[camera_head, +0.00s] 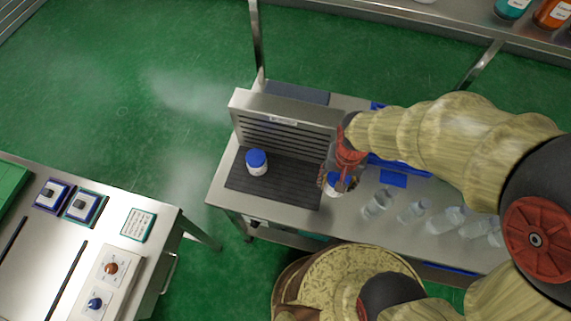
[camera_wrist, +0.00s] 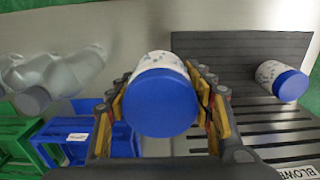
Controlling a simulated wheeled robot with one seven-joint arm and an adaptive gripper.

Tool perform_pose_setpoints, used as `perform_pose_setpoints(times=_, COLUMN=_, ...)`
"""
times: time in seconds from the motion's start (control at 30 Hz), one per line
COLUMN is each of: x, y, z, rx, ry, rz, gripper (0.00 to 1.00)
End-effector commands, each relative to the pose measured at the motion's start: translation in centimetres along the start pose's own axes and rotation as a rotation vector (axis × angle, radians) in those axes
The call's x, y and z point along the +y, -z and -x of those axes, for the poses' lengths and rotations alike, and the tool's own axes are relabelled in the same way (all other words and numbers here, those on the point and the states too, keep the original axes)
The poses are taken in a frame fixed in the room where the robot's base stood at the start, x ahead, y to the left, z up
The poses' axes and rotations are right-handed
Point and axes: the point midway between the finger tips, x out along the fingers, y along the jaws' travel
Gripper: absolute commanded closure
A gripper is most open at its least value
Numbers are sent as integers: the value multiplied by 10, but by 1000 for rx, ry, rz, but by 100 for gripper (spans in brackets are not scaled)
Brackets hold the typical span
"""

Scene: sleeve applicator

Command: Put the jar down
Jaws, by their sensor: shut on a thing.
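A white jar with a blue lid (camera_wrist: 161,103) is between the two fingers of my gripper (camera_wrist: 165,100), which is shut on it. In the head view the jar (camera_head: 333,190) is partly hidden by my gripper (camera_head: 342,178), near the right edge of the dark ribbed mat (camera_head: 235,181). I cannot tell whether its base touches the surface. A second white jar with a blue lid (camera_head: 257,162) stands upright on the mat, apart from my gripper. It also shows at the right in the wrist view (camera_wrist: 283,81).
A slatted metal blower unit (camera_head: 285,122) stands behind the mat. Several clear bottles (camera_head: 411,212) lie on the steel bench to the right. Blue (camera_wrist: 85,147) and green (camera_wrist: 20,139) crates show in the wrist view. A panel bench (camera_head: 160,213) stands at the left. The mat between the jars is clear.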

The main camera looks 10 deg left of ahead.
Motion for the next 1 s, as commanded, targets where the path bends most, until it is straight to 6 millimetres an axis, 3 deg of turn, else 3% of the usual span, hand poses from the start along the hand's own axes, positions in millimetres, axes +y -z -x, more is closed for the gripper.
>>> perform_pose_setpoints(times=0.37, x=-74, y=34, z=-38, rx=-1, ry=0, rz=5, gripper=81)
perform_pose_setpoints(times=0.5, x=-93, y=42, z=-64, rx=-2, ry=-2, rz=3, gripper=81)
perform_pose_setpoints(times=0.7, x=-112, y=52, z=-86, rx=0, ry=0, rz=2, gripper=81)
perform_pose_setpoints(times=1.0, x=-121, y=56, z=-107, rx=-1, ry=-1, rz=2, gripper=81)
